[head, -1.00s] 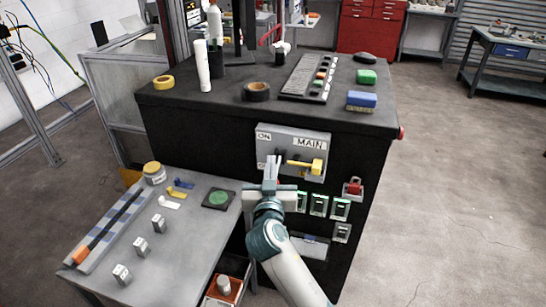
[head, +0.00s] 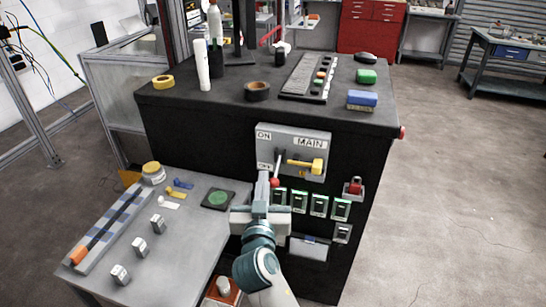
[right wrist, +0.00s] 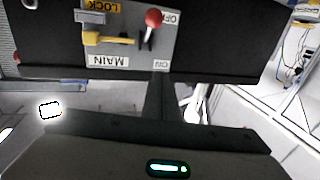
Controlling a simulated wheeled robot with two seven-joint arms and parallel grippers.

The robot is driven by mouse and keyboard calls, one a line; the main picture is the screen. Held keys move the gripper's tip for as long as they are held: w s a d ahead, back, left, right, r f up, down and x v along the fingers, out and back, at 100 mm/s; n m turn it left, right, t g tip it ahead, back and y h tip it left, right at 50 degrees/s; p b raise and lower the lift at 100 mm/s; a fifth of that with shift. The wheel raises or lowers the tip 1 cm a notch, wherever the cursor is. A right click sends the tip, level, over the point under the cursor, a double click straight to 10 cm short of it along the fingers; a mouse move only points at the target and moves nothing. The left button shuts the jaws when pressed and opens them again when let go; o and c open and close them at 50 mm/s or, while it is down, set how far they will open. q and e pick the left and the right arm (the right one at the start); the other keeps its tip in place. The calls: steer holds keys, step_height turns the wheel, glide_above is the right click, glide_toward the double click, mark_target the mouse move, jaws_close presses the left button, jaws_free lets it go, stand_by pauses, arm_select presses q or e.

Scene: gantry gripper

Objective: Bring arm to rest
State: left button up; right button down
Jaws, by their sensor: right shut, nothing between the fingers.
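My right gripper (head: 263,176) is shut and empty, its fingers pointing up toward the grey MAIN switch panel (head: 320,140) on the black cabinet's front. A lever with a red knob (head: 274,182) hangs down on the OFF side, just right of my fingertips in the head view. A yellow handle (head: 305,166) sits to its right on the panel. In the right wrist view the panel (right wrist: 112,42) appears upside down, with the red knob (right wrist: 153,18) near the OFF label. My shut fingers (right wrist: 160,80) point at the panel's lower edge there, apart from the knob. My left gripper is not in view.
A grey side table (head: 185,235) with small switches, a green button (head: 218,198) and a jar (head: 153,172) stands left of my arm. Several green-lit switches (head: 319,204) and a red switch (head: 353,188) are on the cabinet front. Open floor (head: 455,200) lies to the right.

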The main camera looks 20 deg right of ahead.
stand_by(0.5)
steer(key=a+f+n+g+y, duration=0.3)
steer(key=f+n+y, duration=0.1)
steer(key=f, duration=1.7)
steer(key=s+f+n+g+y, duration=0.15)
steer(key=s+f, duration=0.35)
steer(key=f, duration=0.8)
steer(key=s+f+n+g, duration=0.1)
steer(key=s+f+g, duration=0.25)
steer(key=f, duration=0.85)
steer(key=s+d+f+g, duration=0.2)
steer(key=s+f, duration=0.9)
steer(key=f, duration=0.1)
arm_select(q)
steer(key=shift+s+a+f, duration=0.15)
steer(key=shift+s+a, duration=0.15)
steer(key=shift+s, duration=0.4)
arm_select(e)
steer(key=s+d+f+g, duration=0.2)
steer(key=s+f, duration=0.3)
steer(key=s, duration=0.7)
steer(key=s+d+f+g, duration=0.2)
steer(key=s+d+f, duration=0.2)
steer(key=s, duration=0.8)
steer(key=s+d+f+g, duration=0.2)
steer(key=s+d+f, duration=0.2)
steer(key=s, duration=0.8)
step_height(320, 180, down, 3)
steer(key=shift+r+y, duration=0.15)
steer(key=shift+y, duration=0.2)
